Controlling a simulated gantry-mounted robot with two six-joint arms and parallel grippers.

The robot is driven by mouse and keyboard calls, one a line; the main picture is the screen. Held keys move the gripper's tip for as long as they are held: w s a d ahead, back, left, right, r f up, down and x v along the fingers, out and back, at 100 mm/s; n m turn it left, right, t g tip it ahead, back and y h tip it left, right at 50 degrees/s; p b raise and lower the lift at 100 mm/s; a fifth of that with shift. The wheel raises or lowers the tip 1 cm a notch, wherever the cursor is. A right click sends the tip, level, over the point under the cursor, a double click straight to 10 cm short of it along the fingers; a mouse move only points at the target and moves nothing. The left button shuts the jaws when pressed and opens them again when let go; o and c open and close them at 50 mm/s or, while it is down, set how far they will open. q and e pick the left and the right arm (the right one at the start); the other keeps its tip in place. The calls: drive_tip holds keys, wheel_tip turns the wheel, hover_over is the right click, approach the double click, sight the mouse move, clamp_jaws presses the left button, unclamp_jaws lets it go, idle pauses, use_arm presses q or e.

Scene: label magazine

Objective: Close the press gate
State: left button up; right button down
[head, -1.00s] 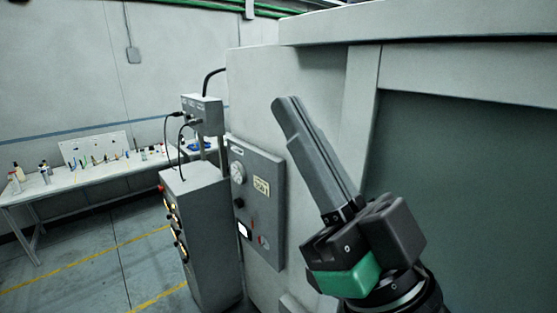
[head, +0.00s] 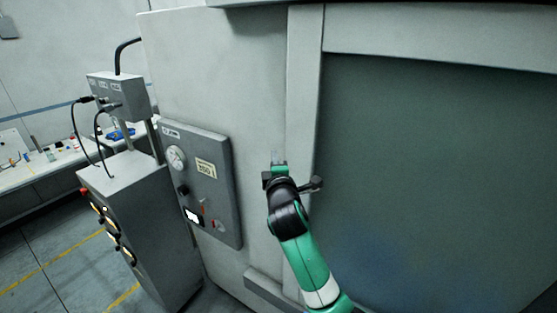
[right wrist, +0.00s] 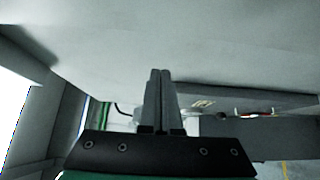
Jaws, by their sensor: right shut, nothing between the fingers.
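The large press body (head: 235,80) is pale grey. A wide dark grey-green panel (head: 430,180), which looks like the press gate, sits inside its pale frame at the right of the head view. I cannot tell how far it is open. My right gripper (head: 277,157) is in front of the pale upright left of this panel. It points up, and its fingers are together and empty. In the right wrist view the shut fingers (right wrist: 159,75) point along a pale grey surface; contact is unclear. A small dark piece (head: 315,183) shows beside the wrist; I cannot tell what it belongs to. My left gripper is not in view.
A grey control panel (head: 203,185) with a gauge is fixed to the press left of my right gripper. A grey cabinet (head: 125,200) with a cabled box (head: 119,95) stands further left. A white bench (head: 40,168) with small items is behind.

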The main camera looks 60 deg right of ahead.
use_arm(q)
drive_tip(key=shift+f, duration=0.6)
use_arm(e)
drive_tip(key=w+d, duration=0.1)
drive_tip(key=d, duration=0.5)
drive_tip(key=shift+w+d, duration=0.25)
drive_tip(key=shift+w, duration=0.05)
